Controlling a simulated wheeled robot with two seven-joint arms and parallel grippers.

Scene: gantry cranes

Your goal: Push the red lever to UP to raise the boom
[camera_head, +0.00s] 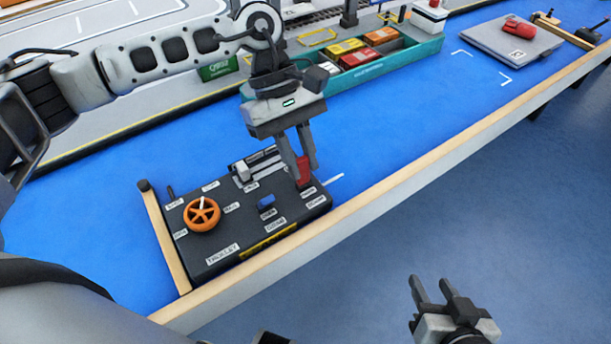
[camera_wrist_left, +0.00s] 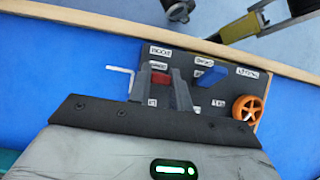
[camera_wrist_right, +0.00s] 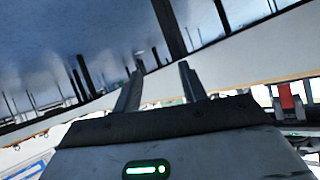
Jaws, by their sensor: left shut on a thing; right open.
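The red lever (camera_head: 304,170) stands at the right side of a dark control panel (camera_head: 225,255), among small white labels too small to read surely. My left gripper (camera_head: 303,168) comes down from above and is shut on the red lever. In the left wrist view the lever (camera_wrist_left: 160,78) shows red between the fingers (camera_wrist_left: 160,85), partly hidden by them. My right gripper (camera_head: 432,284) is open and empty, off the table's front edge. Its two fingers (camera_wrist_right: 158,85) stand apart in the right wrist view. The boom is not clearly seen.
The panel also has an orange handwheel (camera_head: 202,214), a blue knob (camera_head: 266,201) and a grey-white lever (camera_head: 243,171). A wooden rail (camera_head: 400,192) runs along the table's front edge. A teal tray (camera_head: 388,66) with coloured blocks stands behind.

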